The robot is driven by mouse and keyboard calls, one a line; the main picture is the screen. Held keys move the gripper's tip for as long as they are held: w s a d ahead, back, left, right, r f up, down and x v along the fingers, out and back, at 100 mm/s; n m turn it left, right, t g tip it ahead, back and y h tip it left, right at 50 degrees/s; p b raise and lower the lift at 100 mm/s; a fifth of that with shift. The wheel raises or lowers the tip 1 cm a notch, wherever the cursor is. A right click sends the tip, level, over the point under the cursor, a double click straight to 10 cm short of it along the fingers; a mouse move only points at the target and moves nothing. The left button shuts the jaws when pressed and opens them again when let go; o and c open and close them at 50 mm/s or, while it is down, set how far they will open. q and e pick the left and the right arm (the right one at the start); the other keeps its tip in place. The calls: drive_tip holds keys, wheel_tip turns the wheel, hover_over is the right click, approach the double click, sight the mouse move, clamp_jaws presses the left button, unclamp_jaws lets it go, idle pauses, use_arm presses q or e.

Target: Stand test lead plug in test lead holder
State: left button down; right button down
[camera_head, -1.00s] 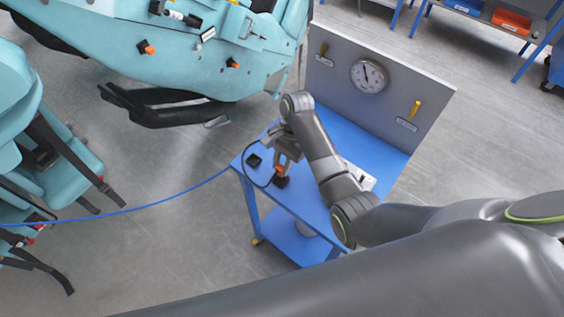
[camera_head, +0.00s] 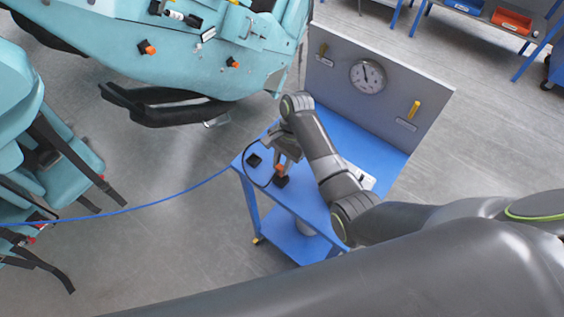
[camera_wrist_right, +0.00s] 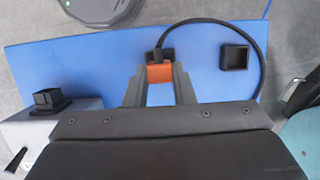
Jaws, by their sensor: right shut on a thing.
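The test lead plug, with an orange body (camera_head: 280,168), is between the fingers of my right gripper (camera_head: 284,163), low over the front of the blue cart. In the right wrist view my right gripper (camera_wrist_right: 160,90) is shut on the orange plug (camera_wrist_right: 160,74), and a black cable (camera_wrist_right: 250,35) arches from it to the right. A black square piece (camera_head: 281,181) shows right below the plug; I cannot tell whether the plug is seated in it. An open, empty black square holder (camera_head: 254,160) stands to the left, also visible in the wrist view (camera_wrist_right: 236,57). My left gripper is not in view.
The blue cart (camera_head: 365,130) has a grey back panel with a round gauge (camera_head: 368,76). A white box (camera_head: 358,175) stands right of the gripper; in the wrist view it carries a black socket (camera_wrist_right: 48,100). A teal coaster car (camera_head: 200,60) is at upper left.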

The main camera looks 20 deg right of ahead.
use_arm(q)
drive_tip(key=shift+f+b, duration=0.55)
use_arm(e)
drive_tip(key=shift+f, duration=1.6)
drive_tip(key=c, duration=1.1)
unclamp_jaws()
drive_tip(key=shift+c, duration=0.2)
